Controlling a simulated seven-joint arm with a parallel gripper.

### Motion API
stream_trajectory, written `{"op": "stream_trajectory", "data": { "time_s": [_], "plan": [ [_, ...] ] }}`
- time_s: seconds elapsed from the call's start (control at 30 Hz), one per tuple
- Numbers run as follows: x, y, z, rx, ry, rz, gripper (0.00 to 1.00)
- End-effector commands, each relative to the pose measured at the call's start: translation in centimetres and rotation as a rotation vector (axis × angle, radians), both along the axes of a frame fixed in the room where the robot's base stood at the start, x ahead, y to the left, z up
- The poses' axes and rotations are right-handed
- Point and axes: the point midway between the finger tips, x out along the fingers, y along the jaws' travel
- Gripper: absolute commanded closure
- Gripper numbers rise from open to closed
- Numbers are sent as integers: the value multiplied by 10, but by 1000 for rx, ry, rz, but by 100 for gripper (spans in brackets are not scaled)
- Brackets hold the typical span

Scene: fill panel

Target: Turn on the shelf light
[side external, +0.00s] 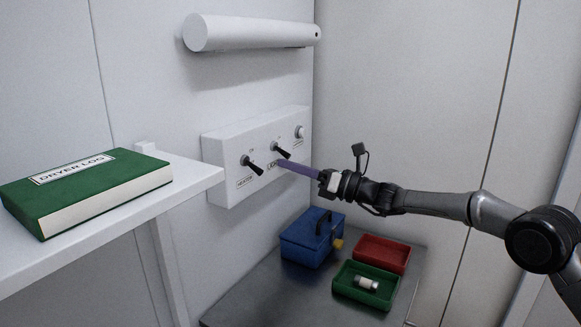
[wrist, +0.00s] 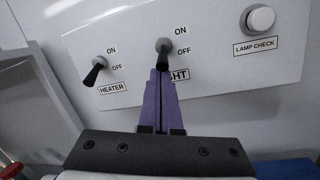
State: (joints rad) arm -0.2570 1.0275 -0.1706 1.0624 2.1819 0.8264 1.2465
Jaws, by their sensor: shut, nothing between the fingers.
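A white panel (side external: 225,150) on the wall carries two black toggle levers and a round button. The light lever (side external: 281,150) points down, toward its OFF mark; it also shows in the wrist view (wrist: 163,53), above a label partly hidden by my fingers and ending in "GHT". My gripper (side external: 281,165) has long purple fingers, shut and empty. In the wrist view its fingertips (wrist: 160,72) are right at the lever's lower end; I cannot tell whether they touch. The white tube lamp (side external: 255,33) above the panel looks unlit.
The heater lever (wrist: 95,71), left of the light lever, also points down. The lamp check button (wrist: 260,19) is at the right. A shelf (side external: 195,183) with a green book (side external: 90,190) juts out left. Below are a blue box (side external: 305,243), red tray (side external: 382,250) and green tray (side external: 350,292).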

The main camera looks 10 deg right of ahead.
Motion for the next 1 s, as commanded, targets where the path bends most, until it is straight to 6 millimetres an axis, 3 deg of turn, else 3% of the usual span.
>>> {"op": "stream_trajectory", "data": {
  "time_s": [1.0],
  "plan": [
    [-4, -5, 11, -124, 119, -1, 100]
  ]
}}
